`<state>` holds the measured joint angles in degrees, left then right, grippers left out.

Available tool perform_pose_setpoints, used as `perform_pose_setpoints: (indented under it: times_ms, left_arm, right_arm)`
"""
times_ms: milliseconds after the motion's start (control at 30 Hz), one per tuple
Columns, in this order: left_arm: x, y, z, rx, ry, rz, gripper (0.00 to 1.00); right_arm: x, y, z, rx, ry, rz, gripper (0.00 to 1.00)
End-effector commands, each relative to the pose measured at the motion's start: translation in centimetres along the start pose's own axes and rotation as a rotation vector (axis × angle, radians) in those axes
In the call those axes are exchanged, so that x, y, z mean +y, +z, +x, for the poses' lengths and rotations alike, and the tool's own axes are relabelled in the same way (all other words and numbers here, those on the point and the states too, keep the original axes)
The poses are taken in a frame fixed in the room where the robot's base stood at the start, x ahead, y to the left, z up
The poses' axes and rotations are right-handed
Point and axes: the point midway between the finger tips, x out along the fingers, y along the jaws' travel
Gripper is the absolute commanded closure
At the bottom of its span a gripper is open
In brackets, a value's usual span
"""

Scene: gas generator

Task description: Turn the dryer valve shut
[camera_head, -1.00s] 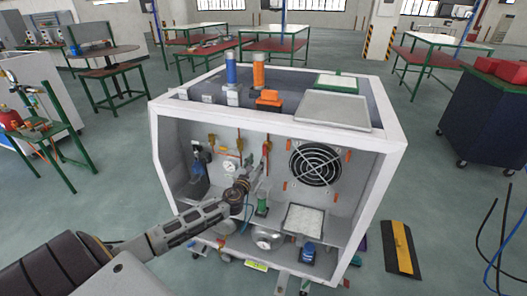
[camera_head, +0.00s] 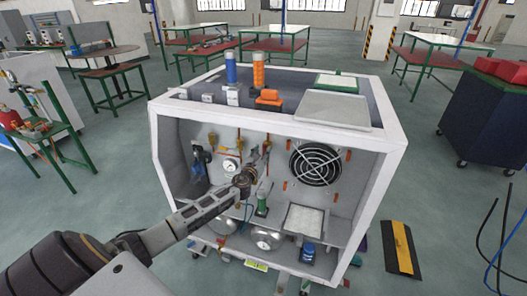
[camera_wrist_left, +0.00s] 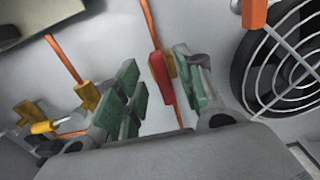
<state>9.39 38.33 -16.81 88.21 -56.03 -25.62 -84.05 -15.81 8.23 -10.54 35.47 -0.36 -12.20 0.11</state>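A valve with a red handle (camera_wrist_left: 161,78) sits on a thin orange pipe on the back wall of the generator cabinet (camera_head: 380,165). In the left wrist view it lies beyond and between my fingertips, with no visible contact. My left gripper (camera_wrist_left: 165,88) is open, with green pads on both fingers, and is empty. In the head view the left gripper (camera_head: 258,160) is inside the cabinet, in front of the back wall, and mostly hides the red handle. My right gripper is not in view.
A black fan with a guard (camera_head: 315,164) is right of the gripper. A yellow-handled valve (camera_wrist_left: 44,127) is at left in the wrist view. A round gauge (camera_head: 229,167) and a green-based part (camera_head: 262,205) are close to the arm. Silver bowls (camera_head: 266,238) lie below.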

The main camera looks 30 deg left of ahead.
Motion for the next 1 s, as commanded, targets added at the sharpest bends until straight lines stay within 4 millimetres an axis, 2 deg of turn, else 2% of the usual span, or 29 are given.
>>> perform_pose_setpoints:
  times_ms: [400, 800, 867, 1000]
  left_arm:
    - [0.0, 0.0, 2.4, -0.001, 0.001, 0.0, 0.62]
    - [0.0, 0.0, 2.7, 0.0, 0.0, 0.0, 0.62]
    - [0.0, 0.0, 2.7, 0.0, 0.0, 0.0, 0.68]
    - [0.0, 0.0, 2.7, 0.0, 0.0, 0.0, 0.86]
  right_arm:
    - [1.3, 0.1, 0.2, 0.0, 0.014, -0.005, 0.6]
    - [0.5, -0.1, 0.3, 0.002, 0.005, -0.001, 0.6]
    - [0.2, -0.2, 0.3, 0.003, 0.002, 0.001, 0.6]
    - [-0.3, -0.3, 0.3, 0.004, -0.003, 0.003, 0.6]
